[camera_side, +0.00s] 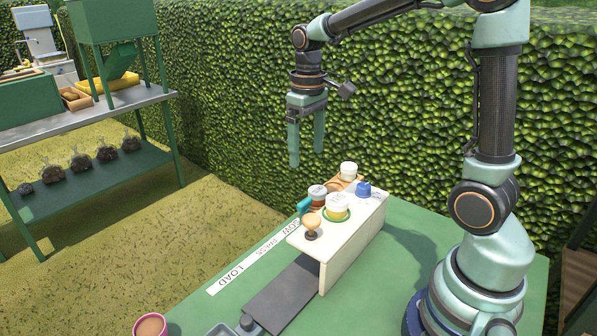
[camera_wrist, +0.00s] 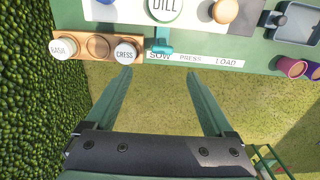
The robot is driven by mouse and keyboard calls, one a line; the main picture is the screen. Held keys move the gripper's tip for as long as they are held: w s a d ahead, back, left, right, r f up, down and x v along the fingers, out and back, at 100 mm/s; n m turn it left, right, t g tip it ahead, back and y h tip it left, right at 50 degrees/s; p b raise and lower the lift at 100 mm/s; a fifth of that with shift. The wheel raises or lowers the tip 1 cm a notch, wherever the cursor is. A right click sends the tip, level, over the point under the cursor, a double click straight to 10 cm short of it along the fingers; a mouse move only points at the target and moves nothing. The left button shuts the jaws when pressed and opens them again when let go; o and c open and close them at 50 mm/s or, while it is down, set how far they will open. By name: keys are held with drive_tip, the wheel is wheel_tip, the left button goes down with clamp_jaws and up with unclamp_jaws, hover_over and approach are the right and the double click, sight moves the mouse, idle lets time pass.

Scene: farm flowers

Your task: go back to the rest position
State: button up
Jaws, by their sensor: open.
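My gripper (camera_side: 306,146) hangs fingers down in the side view, above and behind the small white stand, in front of the hedge. Its two fingers are apart with nothing between them. In the wrist view my gripper (camera_wrist: 160,78) shows its spread fingers over the table's edge and the grass below. The fingers touch nothing. My arm reaches up and across from its base at the right. No marker for the rest position shows.
A wooden rack (camera_wrist: 77,46) holds jars labelled BASIL (camera_wrist: 64,47) and CRESS (camera_wrist: 126,52). A teal handle (camera_wrist: 163,47) sits beside it. Pots (camera_wrist: 291,67) stand at the right. Air around my gripper is free.

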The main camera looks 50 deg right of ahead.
drive_tip(key=s+a+r+t, duration=0.4)
drive_tip(key=s+a+t, duration=0.1)
drive_tip(key=s, duration=0.4)
drive_tip(key=shift+a+t, duration=0.3)
drive_tip(key=shift+a, duration=0.2)
